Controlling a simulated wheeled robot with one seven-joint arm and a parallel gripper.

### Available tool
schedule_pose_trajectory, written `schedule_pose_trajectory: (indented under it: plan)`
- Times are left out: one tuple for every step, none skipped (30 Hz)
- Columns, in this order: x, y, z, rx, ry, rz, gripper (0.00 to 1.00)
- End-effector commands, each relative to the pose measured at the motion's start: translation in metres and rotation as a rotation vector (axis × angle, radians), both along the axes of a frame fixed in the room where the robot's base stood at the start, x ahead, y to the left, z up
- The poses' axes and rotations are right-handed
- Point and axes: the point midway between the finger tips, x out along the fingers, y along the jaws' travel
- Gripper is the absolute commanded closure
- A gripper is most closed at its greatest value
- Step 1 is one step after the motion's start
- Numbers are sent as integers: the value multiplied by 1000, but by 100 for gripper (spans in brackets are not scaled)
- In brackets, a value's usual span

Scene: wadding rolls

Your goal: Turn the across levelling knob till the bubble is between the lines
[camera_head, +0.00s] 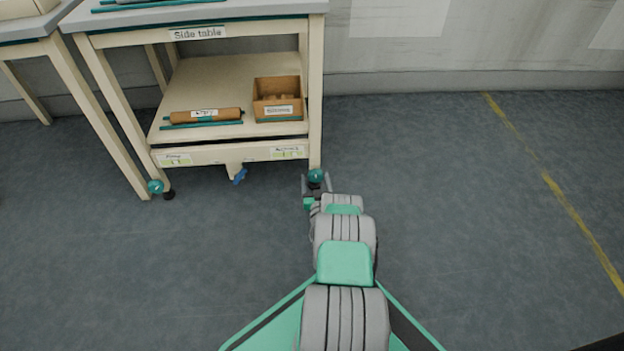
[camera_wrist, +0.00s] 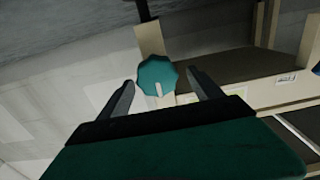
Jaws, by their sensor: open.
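A teal levelling knob (camera_head: 316,177) sits at the foot of the side table's front right leg; my gripper reaches it. In the wrist view the round, scalloped knob (camera_wrist: 158,76) with a pale pointer mark lies between my two open fingers, with gaps at both sides. My gripper (camera_head: 317,186) is open; the wrist view shows its fingertips (camera_wrist: 158,84) on either side of the knob. A second teal knob (camera_head: 155,187) is at the front left leg. Two level vials with green faces, the left (camera_head: 175,160) and the right (camera_head: 287,153), are on the lower rail; their bubbles are too small to read.
The side table (camera_head: 215,148) has a lower shelf with a labelled roll (camera_head: 205,116) and a wooden box (camera_head: 277,112). A blue wing-shaped part (camera_head: 240,176) hangs below the rail. The floor to the right is clear, with a yellow line (camera_head: 555,190).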

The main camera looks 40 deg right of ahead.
Motion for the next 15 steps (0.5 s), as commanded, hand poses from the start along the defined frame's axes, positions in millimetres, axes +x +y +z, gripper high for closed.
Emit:
schedule_pose_trajectory:
  plan:
    - [0, -4, -1, 0, 0, -3, 25]
    - [0, -5, -1, 0, 0, -4, 25]
    - [0, -7, -1, 1, 1, -6, 25]
    - [-1, -8, 0, 1, 2, -8, 25]
    - [-2, -9, 0, 1, 2, -9, 25]
    - [-2, -10, 0, 1, 2, -11, 25]
    - [-3, -11, 0, 1, 2, -12, 25]
    - [-3, -12, 0, 1, 2, -13, 25]
    - [-4, -12, 1, 1, 2, -14, 25]
    - [-4, -13, 1, 1, 1, -15, 28]
    - [-4, -13, 0, 1, 2, -15, 30]
    - [-4, -13, 0, 1, 2, -15, 33]
    - [-4, -13, 0, 1, 2, -15, 36]
    - [-4, -13, 0, 1, 2, -15, 38]
    - [-4, -12, 1, 1, 2, -14, 41]
